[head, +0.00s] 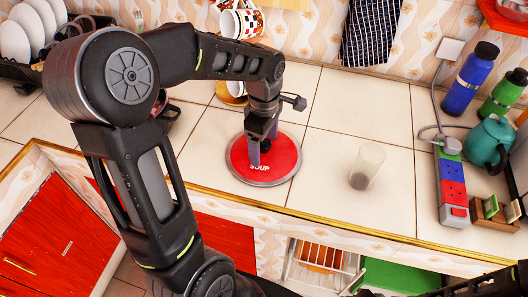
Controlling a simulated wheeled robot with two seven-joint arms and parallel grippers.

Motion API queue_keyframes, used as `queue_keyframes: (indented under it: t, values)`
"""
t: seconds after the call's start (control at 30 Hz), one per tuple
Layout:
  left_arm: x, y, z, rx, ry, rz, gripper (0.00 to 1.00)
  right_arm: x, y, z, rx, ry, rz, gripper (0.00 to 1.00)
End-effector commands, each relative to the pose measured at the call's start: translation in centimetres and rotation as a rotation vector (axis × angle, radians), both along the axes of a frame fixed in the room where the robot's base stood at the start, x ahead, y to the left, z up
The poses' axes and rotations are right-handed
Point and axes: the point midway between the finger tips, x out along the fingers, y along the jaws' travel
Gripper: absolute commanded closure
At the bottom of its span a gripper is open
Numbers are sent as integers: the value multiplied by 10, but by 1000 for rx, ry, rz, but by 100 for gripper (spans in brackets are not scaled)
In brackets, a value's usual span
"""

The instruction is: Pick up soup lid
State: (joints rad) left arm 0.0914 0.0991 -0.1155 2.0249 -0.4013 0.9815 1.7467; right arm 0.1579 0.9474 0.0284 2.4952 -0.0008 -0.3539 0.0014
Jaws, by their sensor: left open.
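The soup lid (280,163) is a round red disc with a grey rim and white "SOUP" lettering. It lies flat on the tiled counter, a little left of the middle of the head view. My left gripper (261,158) points down over the lid's centre, with its fingers apart. The fingers and wrist hide part of the lid's back half. I cannot tell whether the fingertips touch the lid. Of my right arm, only a dark part shows at the bottom right corner, and its gripper is out of view.
A clear glass (367,167) stands right of the lid. A power strip (452,188), teal teapot (489,143), blue bottle (470,79) and green bottle (503,95) are at the right. Stacked mugs (242,22) stand behind my arm. The counter (385,115) around the glass is mostly clear.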

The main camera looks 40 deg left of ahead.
Motion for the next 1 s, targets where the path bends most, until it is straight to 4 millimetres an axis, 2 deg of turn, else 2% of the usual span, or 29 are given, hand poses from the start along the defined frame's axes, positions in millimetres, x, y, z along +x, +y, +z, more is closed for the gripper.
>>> queue_keyframes:
  t: [0.07, 0.87, 1.0]
  values:
    - [0, 0, -1, 0, 2, 0, 33, 0, 0, 0, 0, 0, 0, 64]
    - [-3, 0, -6, -2, 10, 0, 98, 0, 0, -1, 0, 0, 0, 64]
    - [-3, 0, -7, -2, 10, 0, 100, 0, 0, -2, 0, 0, 0, 64]
